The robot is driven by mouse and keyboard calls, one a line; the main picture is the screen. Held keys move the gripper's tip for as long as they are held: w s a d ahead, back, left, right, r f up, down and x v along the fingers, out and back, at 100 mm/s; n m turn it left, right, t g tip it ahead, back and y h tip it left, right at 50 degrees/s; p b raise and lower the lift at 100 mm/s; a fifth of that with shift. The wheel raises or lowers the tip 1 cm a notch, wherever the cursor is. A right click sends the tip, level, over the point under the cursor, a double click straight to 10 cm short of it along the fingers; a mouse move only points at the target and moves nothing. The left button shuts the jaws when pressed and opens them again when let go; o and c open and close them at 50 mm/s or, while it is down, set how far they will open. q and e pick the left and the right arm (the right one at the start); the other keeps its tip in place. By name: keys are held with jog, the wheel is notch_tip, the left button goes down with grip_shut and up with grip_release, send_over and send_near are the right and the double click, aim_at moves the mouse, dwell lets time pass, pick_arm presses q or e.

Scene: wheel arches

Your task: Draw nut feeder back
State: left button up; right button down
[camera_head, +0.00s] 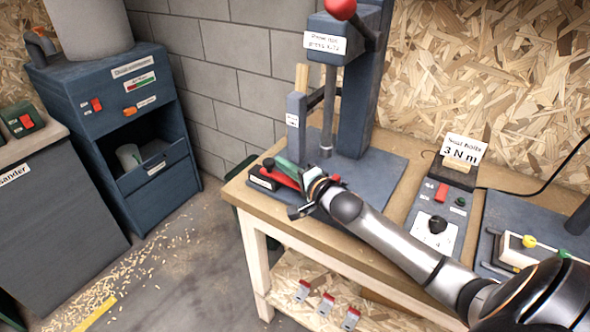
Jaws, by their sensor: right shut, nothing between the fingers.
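A press (365,95) with a red ball knob (341,9) stands on a dark base plate (375,180) at the back of the wooden bench. At the bench's left corner, in front of the press, lies a small black unit (263,178) with a white label and red and green parts (284,174). It looks like the nut feeder, but its label is too small to read. My right gripper (302,196) is shut and empty at the right end of this unit. The gripper and wrist hide that end, so I cannot tell whether they touch. My left gripper is not in view.
A torque box (436,222) with a black knob stands right of the press, below a "3 N m" sign (461,151). A fixture (520,250) with yellow and green knobs is further right. A blue cabinet (115,115) stands left across open floor. Red-handled clamps (327,302) sit below the bench.

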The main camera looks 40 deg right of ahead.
jog(key=w, duration=0.1)
jog(key=w+a, duration=0.1)
jog(key=w, duration=0.1)
jog(key=w+a, duration=0.1)
jog(key=w, duration=0.1)
jog(key=shift+w+a, duration=0.15)
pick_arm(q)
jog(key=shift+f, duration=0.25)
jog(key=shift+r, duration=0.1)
pick_arm(e)
jog(key=shift+r, duration=0.1)
